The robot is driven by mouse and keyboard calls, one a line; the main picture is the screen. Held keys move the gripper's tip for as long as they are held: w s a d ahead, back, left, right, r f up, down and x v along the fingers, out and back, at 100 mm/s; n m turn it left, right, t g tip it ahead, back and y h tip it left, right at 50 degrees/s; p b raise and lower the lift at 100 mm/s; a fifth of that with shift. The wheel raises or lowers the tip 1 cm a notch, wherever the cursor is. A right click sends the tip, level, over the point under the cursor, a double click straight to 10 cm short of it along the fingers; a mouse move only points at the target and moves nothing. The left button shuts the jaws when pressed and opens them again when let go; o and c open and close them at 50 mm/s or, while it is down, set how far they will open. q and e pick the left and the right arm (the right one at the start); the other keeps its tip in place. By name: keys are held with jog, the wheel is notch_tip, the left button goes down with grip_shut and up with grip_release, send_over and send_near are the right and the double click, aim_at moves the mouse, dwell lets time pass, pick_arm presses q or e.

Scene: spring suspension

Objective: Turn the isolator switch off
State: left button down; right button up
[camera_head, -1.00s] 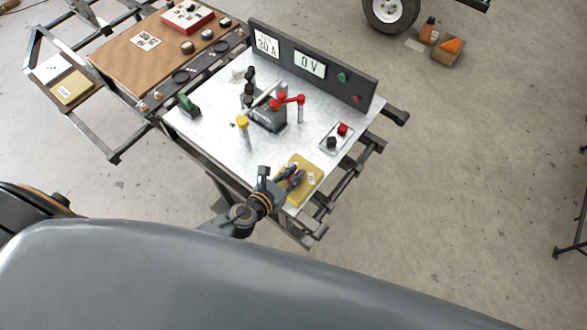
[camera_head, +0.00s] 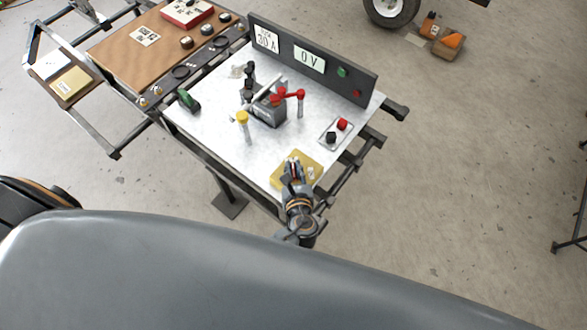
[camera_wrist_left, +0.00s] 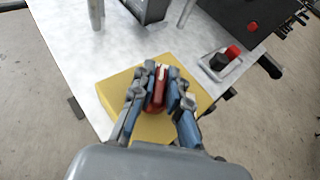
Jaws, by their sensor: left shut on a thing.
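My left gripper (camera_head: 293,168) is over the yellow block (camera_head: 312,158) at the near right corner of the metal-topped bench. In the left wrist view, its fingers (camera_wrist_left: 158,85) are shut on a small red object with a pale tip (camera_wrist_left: 158,88), just over the yellow block (camera_wrist_left: 115,85). The fingers hide part of that object. A dark grey unit (camera_head: 268,112) with a red lever-like arm (camera_head: 287,95) stands mid-bench, apart from my gripper. I cannot tell for certain that this is the isolator switch. My right gripper is not in view.
A dark panel (camera_head: 325,82) at the back reads 0 V and has a green and a red button. A small tray (camera_head: 327,141) holds a red and a black knob. A yellow-capped post (camera_head: 243,118) and a green item (camera_head: 188,100) stand on the bench. Its left front is clear.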

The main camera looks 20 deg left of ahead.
pick_arm(q)
jog(key=shift+y, duration=0.3)
jog(key=c, duration=1.3)
grip_release()
jog(key=v, duration=1.2)
jog(key=shift+r, duration=0.1)
jog(key=shift+a, duration=0.1)
